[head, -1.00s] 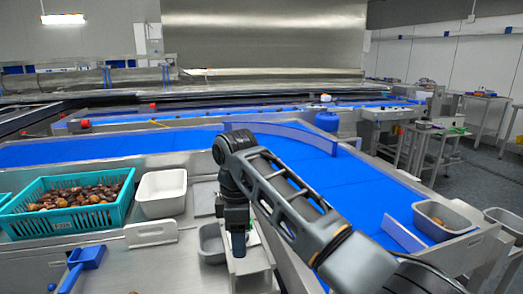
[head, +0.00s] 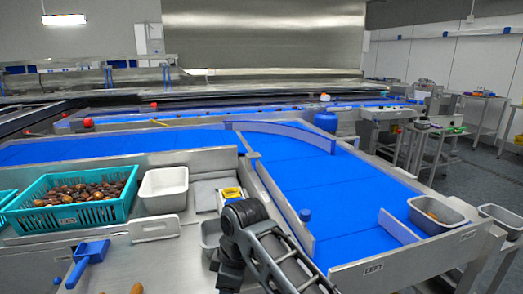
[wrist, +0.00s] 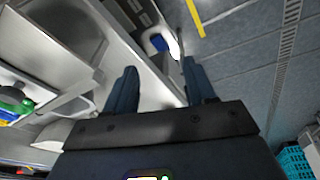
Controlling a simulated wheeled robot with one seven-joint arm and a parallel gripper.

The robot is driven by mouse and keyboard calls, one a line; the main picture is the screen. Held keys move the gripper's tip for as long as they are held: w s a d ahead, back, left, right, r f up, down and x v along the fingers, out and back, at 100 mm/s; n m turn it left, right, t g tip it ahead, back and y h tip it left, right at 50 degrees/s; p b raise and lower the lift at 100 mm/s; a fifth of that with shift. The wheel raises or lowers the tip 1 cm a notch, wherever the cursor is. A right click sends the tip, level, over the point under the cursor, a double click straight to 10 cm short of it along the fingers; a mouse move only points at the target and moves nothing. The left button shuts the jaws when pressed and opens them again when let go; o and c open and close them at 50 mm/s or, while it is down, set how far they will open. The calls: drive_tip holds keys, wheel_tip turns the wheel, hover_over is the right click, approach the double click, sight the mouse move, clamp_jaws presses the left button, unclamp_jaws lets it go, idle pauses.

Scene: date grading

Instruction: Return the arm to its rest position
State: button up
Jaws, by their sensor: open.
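My arm (head: 262,248) shows at the bottom middle of the head view, folded low in front of the blue conveyor. My gripper is out of sight there. In the wrist view my gripper (wrist: 160,90) has its two dark fingers well apart. Nothing is between them. Behind them are the grey floor and the side of a steel bench.
A teal crate of dates (head: 70,218), a white tub (head: 163,190) and a blue scoop (head: 88,256) stand on the steel bench at left. A grey tub (head: 210,238) sits close beside my arm. The blue conveyor (head: 335,200) lies behind. Open floor (wrist: 235,60) shows in the wrist view.

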drive_tip(key=s+f+m+t+y, duration=0.3)
drive_tip(key=s+f+m, duration=0.2)
drive_tip(key=s+f, duration=0.7)
drive_tip(key=s+d+f+m+t, duration=0.2)
drive_tip(key=s+d+m+t, duration=0.3)
drive_tip(key=s+d, duration=0.55)
drive_tip(key=s+d+r+m+t+h, duration=0.2)
drive_tip(key=s+d+r+m, duration=0.15)
drive_tip(key=s+d, duration=0.35)
drive_tip(key=s+d+r+m+t+h, duration=0.15)
drive_tip(key=s+d+r, duration=0.3)
drive_tip(key=s, duration=0.45)
drive_tip(key=s+d+r+m+t+h, duration=0.1)
drive_tip(key=s+d+r, duration=0.2)
drive_tip(key=r, duration=0.4)
drive_tip(key=s+d+r+m+t+h, duration=0.1)
drive_tip(key=s+d+r, duration=0.3)
drive_tip(key=r, duration=0.3)
drive_tip(key=shift+v, duration=0.85)
